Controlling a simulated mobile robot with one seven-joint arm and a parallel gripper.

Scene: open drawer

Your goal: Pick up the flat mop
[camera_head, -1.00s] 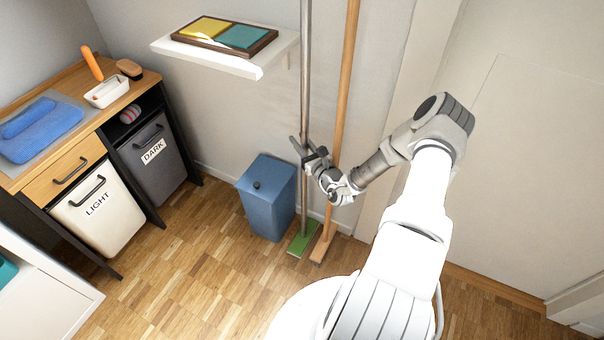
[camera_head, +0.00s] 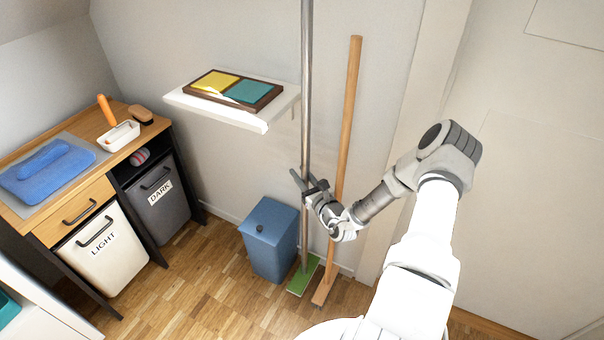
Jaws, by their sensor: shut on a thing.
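The flat mop has a grey metal pole (camera_head: 307,90) and a flat green head (camera_head: 303,275). It stands nearly upright with its head at the floor; I cannot tell whether the head touches it. The pole's top is out of view. My gripper (camera_head: 306,186) is shut on the pole around its middle. The gripper hides a short piece of the pole.
A wooden broom (camera_head: 348,120) leans against the wall just right of the mop, behind my gripper. A blue bin (camera_head: 270,240) stands close on the left. A white shelf (camera_head: 225,108) with a framed board is at upper left. Open floor lies at front left.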

